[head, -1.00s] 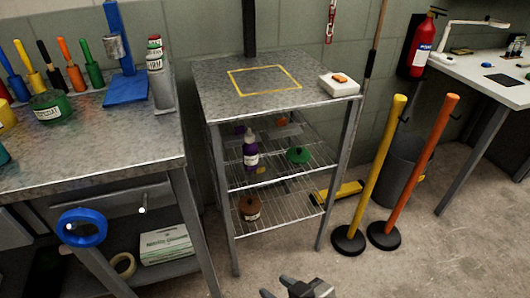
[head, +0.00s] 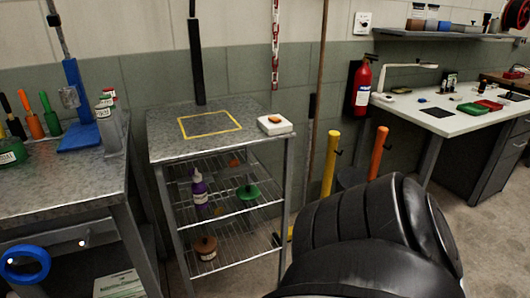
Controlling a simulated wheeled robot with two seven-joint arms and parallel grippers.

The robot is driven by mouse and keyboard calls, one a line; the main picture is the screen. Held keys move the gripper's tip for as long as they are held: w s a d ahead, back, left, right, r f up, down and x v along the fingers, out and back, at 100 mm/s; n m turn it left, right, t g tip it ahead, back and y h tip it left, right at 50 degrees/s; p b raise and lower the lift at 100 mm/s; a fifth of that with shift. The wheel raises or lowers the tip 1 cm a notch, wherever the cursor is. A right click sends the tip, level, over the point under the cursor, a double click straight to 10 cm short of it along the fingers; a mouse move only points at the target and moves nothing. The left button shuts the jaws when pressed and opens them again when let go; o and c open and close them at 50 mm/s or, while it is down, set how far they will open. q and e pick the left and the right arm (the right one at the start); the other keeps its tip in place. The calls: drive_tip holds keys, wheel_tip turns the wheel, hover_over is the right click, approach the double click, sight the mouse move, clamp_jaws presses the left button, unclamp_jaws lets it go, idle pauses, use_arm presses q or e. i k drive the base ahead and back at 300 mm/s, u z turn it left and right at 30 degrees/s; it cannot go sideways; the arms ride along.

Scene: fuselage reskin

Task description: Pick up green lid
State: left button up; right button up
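The green lid (head: 248,192), a round disc with a dark knob on top, lies on the middle wire shelf of the metal cart (head: 160,150), toward its right side. It is below the cart's solid top. A purple bottle (head: 200,192) stands to its left on the same shelf. A large black segmented part of my own arm fills the lower right of the head view, in front and to the right of the cart. Neither of my grippers shows.
A brown pot (head: 206,248) stands on the lower shelf. A white box (head: 275,125) sits on the cart's top right corner. Yellow (head: 331,160) and orange (head: 376,152) posts stand right of the cart. A workbench (head: 60,185) stands close on the left.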

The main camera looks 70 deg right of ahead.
sight(245, 193)
drive_tip(key=k, duration=0.45)
drive_tip(key=z, duration=1.3)
